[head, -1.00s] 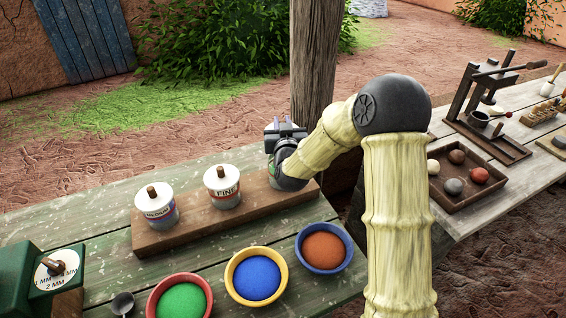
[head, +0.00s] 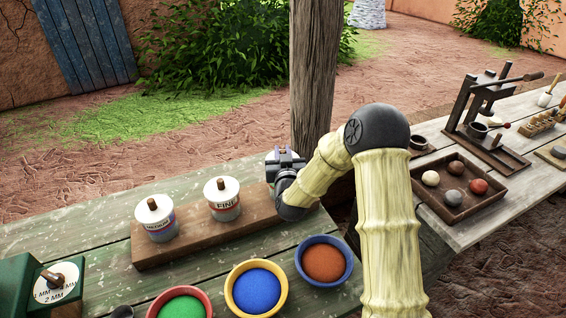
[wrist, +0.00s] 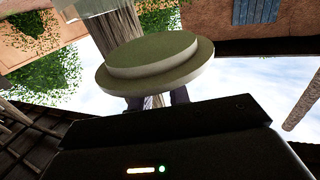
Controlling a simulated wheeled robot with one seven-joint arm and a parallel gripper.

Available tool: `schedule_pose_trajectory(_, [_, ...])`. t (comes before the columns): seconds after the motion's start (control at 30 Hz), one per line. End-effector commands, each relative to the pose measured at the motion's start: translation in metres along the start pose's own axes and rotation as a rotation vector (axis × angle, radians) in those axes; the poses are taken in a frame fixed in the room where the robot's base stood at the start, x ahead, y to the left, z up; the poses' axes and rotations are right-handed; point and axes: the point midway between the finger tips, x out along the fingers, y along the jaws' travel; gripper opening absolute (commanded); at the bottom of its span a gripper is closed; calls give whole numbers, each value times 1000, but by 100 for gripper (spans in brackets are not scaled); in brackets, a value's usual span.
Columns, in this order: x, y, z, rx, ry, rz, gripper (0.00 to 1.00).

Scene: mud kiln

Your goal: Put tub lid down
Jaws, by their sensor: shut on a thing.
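My gripper (head: 286,157) is at the far right of the wooden board, its jaws facing away from the head camera. It is shut on the tub lid (wrist: 155,60), a round, pale grey-green stepped disc that fills the upper middle of the wrist view. The lid's knob is hidden between the finger tips (wrist: 155,98). In the head view I cannot make out the lid. The medium tub (head: 156,219) and the fine tub (head: 223,199) stand upright on the wooden board (head: 190,246), each with a white lid and brown knob.
A red-rimmed bowl of green powder (head: 181,305), a yellow bowl of blue (head: 256,287) and a blue bowl of orange (head: 324,260) stand in front. A wooden post (head: 313,90) rises behind my gripper. A tray of balls (head: 459,205) lies on the right table.

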Motion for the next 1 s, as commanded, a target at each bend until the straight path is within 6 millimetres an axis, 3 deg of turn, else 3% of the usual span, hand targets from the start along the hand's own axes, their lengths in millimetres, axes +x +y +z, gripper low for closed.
schedule_pose_trajectory(0.3, [0,0,36,0,-3,0,0])
schedule_pose_trajectory(0.73, [0,0,41,0,0,0,0])
schedule_pose_trajectory(0.77, [0,0,40,0,0,0,22])
schedule_pose_trajectory(0.83, [0,0,40,0,0,0,36])
schedule_pose_trajectory(0.87, [0,0,40,0,0,0,40])
schedule_pose_trajectory(1.0, [0,0,40,0,0,0,40])
